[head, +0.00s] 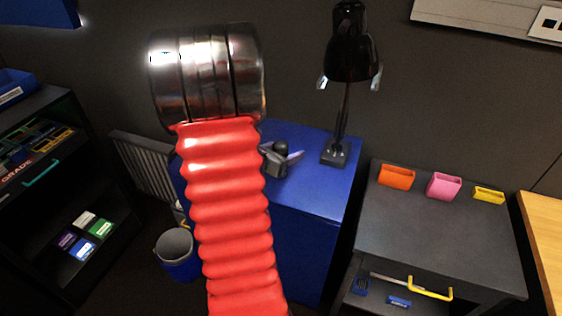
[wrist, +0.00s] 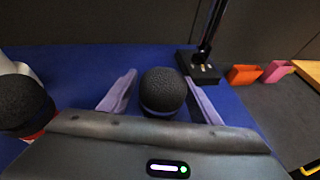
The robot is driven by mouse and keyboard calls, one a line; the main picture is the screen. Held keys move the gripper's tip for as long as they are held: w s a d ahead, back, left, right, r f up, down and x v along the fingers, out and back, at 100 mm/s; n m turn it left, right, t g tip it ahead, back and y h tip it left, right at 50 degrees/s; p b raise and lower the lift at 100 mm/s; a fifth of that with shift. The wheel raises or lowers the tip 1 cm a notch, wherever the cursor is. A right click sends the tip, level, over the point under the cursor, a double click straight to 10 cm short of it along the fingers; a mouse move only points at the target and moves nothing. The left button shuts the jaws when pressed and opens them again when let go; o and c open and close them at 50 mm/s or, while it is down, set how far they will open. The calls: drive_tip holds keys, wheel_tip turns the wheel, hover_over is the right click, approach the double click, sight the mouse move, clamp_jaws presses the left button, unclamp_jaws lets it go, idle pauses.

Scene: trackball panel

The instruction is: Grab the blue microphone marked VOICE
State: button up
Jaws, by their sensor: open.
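A microphone with a dark round head and a blue band (wrist: 163,92) stands on the blue cabinet top (wrist: 85,58). In the wrist view it sits between the two fingers of my gripper (wrist: 160,78), with a gap on each side. Its lower body is hidden behind my gripper's palm, and no VOICE mark shows. My gripper is open and holds nothing. In the head view my gripper (head: 283,160) is low over the blue cabinet (head: 325,205), by a dark round head (head: 281,147).
A second dark-headed microphone with a red band (wrist: 22,105) is close on the left. A black lamp (head: 350,45) stands at the cabinet's back right. Orange (head: 397,176), pink (head: 444,185) and yellow (head: 488,195) holders are on the grey cabinet to the right.

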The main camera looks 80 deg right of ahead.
drive_tip(key=shift+c, duration=0.4)
drive_tip(key=c, duration=1.2)
